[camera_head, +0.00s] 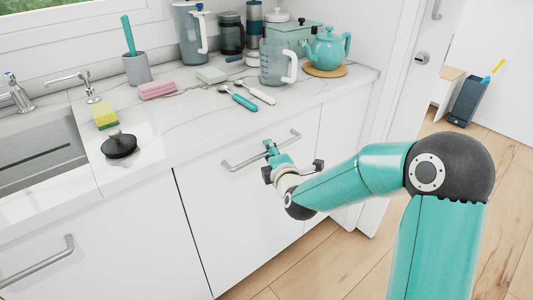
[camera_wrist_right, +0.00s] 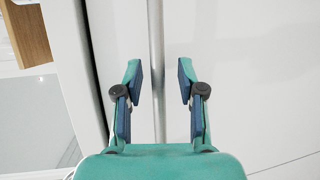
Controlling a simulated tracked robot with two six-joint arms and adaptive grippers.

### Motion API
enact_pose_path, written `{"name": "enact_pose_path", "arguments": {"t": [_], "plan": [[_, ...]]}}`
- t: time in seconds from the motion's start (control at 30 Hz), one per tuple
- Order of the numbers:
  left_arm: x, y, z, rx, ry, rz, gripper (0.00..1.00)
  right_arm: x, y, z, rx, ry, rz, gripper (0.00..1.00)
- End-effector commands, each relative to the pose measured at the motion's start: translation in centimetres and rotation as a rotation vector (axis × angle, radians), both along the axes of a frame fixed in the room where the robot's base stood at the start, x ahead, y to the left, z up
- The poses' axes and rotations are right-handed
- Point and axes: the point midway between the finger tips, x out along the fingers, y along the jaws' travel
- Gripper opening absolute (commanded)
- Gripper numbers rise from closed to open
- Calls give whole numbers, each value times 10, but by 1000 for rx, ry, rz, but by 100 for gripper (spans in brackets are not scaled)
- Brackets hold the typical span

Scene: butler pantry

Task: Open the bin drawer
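The white drawer front (camera_head: 235,210) with a long silver bar handle (camera_head: 240,163) is below the counter in the head view. It looks flush with the neighbouring fronts, so the drawer appears closed. My right gripper (camera_head: 270,149) is at the middle of this handle. In the right wrist view the gripper (camera_wrist_right: 160,80) is open, with the handle bar (camera_wrist_right: 155,45) running between its two fingers. A gap shows on both sides of the bar; the fingers are not closed on it. My left gripper is in neither view.
The counter (camera_head: 185,135) above holds spoons (camera_head: 238,97), a clear jug (camera_head: 276,63), a teal teapot (camera_head: 328,48), a pink sponge (camera_head: 157,89) and a black sink plug (camera_head: 118,145). A sink (camera_head: 35,150) is at left. Wooden floor (camera_head: 350,262) in front is clear.

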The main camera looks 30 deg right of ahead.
Motion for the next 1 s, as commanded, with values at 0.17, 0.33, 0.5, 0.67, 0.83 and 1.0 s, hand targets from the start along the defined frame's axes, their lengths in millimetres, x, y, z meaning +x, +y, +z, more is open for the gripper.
{"name": "enact_pose_path", "arguments": {"t": [0.17,0.33,0.5,0.67,0.83,1.0], "plan": [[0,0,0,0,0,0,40,6,-2,-1,-1,0,0,39],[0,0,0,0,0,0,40,7,-2,-1,-1,0,0,39],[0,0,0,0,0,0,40,6,-2,-1,-1,0,0,19],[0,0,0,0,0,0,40,6,-2,-1,0,0,0,0],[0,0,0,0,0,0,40,6,-2,-2,1,2,0,0],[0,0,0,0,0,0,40,5,5,-2,1,3,2,0]]}}
